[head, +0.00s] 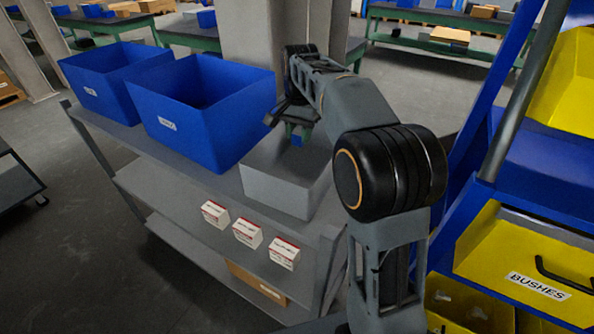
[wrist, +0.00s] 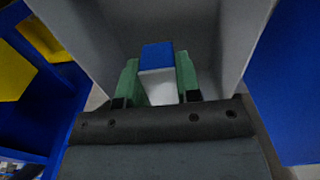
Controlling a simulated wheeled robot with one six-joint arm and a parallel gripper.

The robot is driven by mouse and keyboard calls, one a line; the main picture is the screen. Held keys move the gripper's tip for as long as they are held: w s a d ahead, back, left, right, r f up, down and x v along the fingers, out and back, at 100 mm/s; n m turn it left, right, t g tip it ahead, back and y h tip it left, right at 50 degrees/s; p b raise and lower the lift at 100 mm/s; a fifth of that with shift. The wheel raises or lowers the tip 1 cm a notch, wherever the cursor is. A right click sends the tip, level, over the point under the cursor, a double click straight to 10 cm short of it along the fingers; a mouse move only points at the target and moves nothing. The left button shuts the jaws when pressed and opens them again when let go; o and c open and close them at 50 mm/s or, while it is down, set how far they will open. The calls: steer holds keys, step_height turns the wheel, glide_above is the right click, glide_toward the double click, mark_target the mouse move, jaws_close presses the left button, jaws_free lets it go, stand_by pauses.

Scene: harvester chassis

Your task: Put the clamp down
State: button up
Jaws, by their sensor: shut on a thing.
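My gripper (head: 297,130) is at the grey box (head: 285,192) on the cart, over its far part. In the wrist view my gripper's green fingers (wrist: 158,85) are shut on a small blue and pale grey piece, which I take to be the clamp (wrist: 157,56). In the head view only a bit of blue shows between the fingers, and the clamp's full shape is hidden. Pale grey walls rise on both sides of the fingers in the wrist view. I cannot tell whether the clamp touches the box.
Two blue bins (head: 202,138) stand on the cart left of the grey box. A blue rack with yellow bins, one labelled BUSHES (head: 537,287), stands close on the right.

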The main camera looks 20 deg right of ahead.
glide_above(299, 174)
step_height(299, 174, down, 8)
steer(key=shift+r, duration=0.1)
steer(key=shift+s+f, duration=0.1)
steer(key=shift+f, duration=1.8)
steer(key=shift+f, duration=0.1)
steer(key=o, duration=0.9)
steer(key=shift+o, duration=0.2)
step_height(299, 174, up, 12)
steer(key=shift+r, duration=0.15)
